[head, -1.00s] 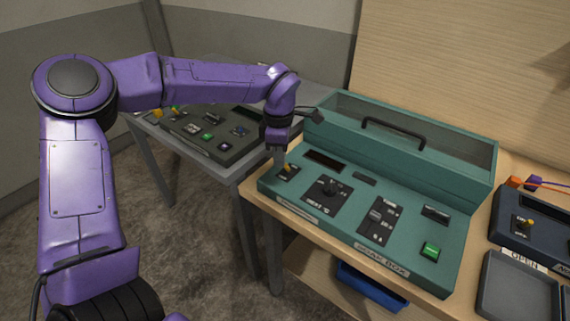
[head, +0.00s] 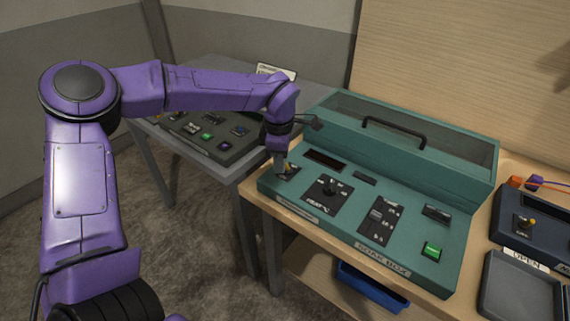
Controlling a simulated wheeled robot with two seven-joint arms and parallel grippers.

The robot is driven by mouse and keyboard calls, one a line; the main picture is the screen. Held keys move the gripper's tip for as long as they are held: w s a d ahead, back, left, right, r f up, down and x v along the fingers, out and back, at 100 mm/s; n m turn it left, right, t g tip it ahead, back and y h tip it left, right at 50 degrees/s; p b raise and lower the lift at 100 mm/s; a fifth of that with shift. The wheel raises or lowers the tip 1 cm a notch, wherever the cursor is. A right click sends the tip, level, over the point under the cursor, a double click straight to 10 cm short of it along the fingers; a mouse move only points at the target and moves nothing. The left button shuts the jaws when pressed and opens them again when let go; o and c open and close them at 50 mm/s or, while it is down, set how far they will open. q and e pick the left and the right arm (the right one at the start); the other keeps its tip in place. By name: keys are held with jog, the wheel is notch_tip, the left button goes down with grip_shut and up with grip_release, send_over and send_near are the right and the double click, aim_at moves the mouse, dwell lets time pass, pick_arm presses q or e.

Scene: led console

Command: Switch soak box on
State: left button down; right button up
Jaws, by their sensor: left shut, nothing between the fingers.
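The teal soak box (head: 320,222) stands on the wooden table, with a label on its front edge and a clear lid with a black handle. Its panel holds a yellow-tipped toggle switch (head: 289,171) at the left, a round knob (head: 329,187), a slider (head: 377,214) and a green button (head: 431,250). The small displays are dark. My left gripper (head: 281,166) is shut and points down at the toggle switch. Its fingertips partly hide the switch; I cannot tell whether they touch it or which way it is set. My right gripper is not in view.
A dark console (head: 215,138) sits on the grey table (head: 240,172) behind my left arm. A navy console (head: 537,229) and a grey tray (head: 520,292) stand at the right. A blue bin (head: 372,287) is on the lower shelf.

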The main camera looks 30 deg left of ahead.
pick_arm(q)
jog(key=shift+f, duration=0.4)
jog(key=shift+w, duration=0.15)
jog(key=shift+w+r, duration=0.1)
jog(key=shift+w, duration=0.35)
jog(key=shift+w+p, duration=0.15)
jog(key=shift+p, duration=0.15)
jog(key=shift+w, duration=0.4)
